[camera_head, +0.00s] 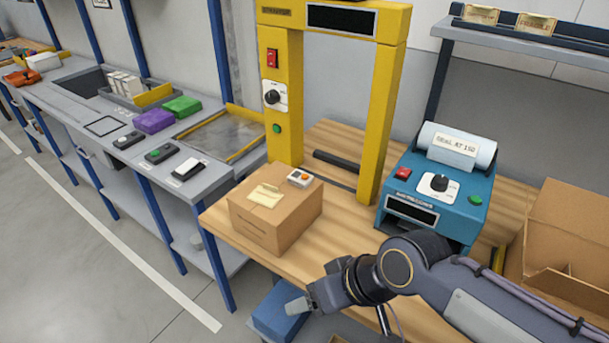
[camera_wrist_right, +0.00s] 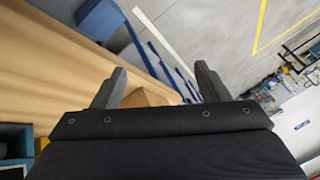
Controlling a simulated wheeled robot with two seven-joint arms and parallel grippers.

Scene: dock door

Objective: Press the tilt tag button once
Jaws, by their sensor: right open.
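The tilt tag (camera_head: 300,178) is a small white device with an orange button, on the top of a closed brown carton (camera_head: 262,225) near its back right edge. The carton stands on the wooden table at the foot of the yellow arch. My right gripper (camera_head: 303,302) is in front of the table's front edge, to the lower right of the carton and apart from it. In the right wrist view its two fingers (camera_wrist_right: 158,82) are spread with nothing held, and part of the carton (camera_wrist_right: 150,97) shows between them. The tag is not visible there. My left gripper is not in view.
A yellow arch (camera_head: 283,100) with switches stands behind the carton. A blue sealing machine (camera_head: 440,190) is to its right, and an open cardboard box (camera_head: 565,235) at far right. A blue bin (camera_head: 278,312) is below the table. The wooden table (camera_head: 335,225) is bare right of the carton.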

